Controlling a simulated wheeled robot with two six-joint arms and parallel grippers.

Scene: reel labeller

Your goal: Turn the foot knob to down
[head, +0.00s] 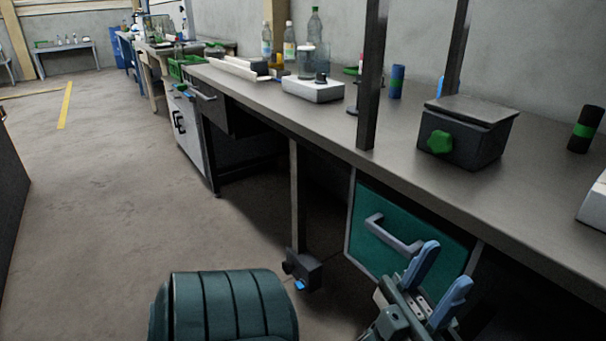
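A small dark block (306,270) sits at the foot of the bench leg, near the floor. A small blue part (300,285) shows low on its front, and a dark round part (288,267) on its left side. I cannot tell for sure which is the foot knob or how it is set.
The teal drawer (375,255) has a protruding grey handle (393,233). A dark box (482,120) with a green knob (441,142) stands on the long bench (345,133), beside upright posts (371,80). Open floor (90,220) lies to the left.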

